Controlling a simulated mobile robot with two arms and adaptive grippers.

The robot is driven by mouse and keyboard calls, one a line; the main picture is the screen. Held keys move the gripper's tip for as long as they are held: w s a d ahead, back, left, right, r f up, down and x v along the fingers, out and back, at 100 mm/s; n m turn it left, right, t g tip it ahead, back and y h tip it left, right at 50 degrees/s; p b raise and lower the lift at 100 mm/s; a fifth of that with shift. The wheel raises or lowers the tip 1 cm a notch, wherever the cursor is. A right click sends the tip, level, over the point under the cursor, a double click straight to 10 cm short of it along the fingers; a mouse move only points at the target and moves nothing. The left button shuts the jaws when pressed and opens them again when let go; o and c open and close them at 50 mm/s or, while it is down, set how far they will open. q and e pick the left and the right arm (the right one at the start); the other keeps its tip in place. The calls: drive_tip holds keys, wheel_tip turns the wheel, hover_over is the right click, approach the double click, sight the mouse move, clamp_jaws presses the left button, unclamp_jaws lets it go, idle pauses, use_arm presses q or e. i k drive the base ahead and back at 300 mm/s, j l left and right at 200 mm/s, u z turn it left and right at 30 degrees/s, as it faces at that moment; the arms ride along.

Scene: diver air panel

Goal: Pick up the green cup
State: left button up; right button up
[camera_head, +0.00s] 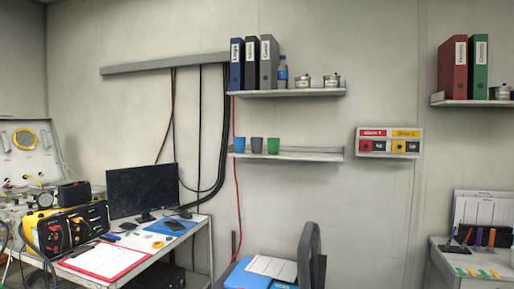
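The green cup (273,146) stands upright on the lower wall shelf (310,154), near the middle of the view. It is the rightmost of three cups in a row. A grey cup (257,145) stands close on its left, and a blue cup (240,145) stands at the shelf's left end. The shelf to the right of the green cup is bare. Neither of my grippers shows in the head view.
An upper shelf (300,93) with binders, a bottle and pots hangs above the cups. Below are a chair (310,255) and a blue surface (245,276) with papers. A desk with a monitor (142,191) stands left, another table (445,262) right. Cables hang left of the shelves.

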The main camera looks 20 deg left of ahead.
sight(273, 143)
drive_tip(key=i+l+u, duration=0.1)
drive_tip(key=i+u, duration=0.15)
drive_tip(key=u, duration=0.2)
drive_tip(key=i+l+u, duration=0.2)
drive_tip(key=u, duration=0.25)
drive_tip(key=i+l, duration=0.05)
